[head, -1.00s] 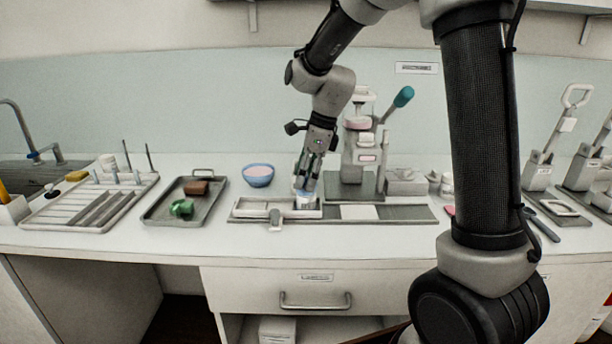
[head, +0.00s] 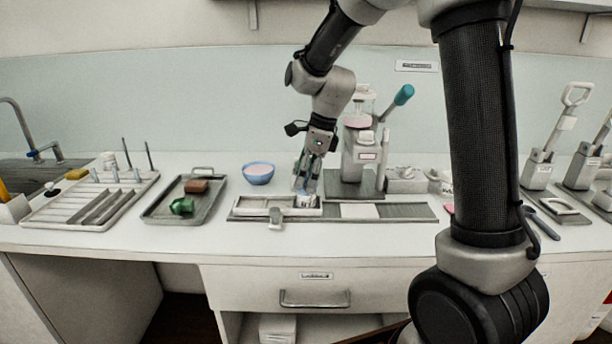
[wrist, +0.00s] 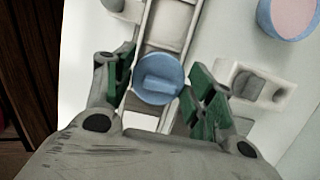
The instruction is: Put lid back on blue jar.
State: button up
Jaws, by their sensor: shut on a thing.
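My gripper (wrist: 160,92) is shut on a round blue lid (wrist: 158,80) with a raised bar across its top; the lid lies between the green-padded fingers in the wrist view. In the head view, my gripper (head: 308,182) points down at the right end of a long pale tray (head: 250,206) at the front of the counter. A small whitish round thing (head: 307,202) shows just under the fingertips. I cannot tell whether it is the jar, or whether the lid touches it. The fingers hide much of this spot.
A blue bowl with pink contents (head: 258,174) stands behind and left. A dark tray (head: 160,213) with a brown block and a green piece lies further left. A press with a teal-tipped lever (head: 362,150) stands close right. Bare counter shows between the dark tray and the pale tray.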

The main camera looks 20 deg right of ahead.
jog(key=o, duration=0.8)
jog(key=o, duration=0.4)
jog(key=shift+o, duration=0.2)
jog(key=shift+r, duration=2.25)
grip_shut()
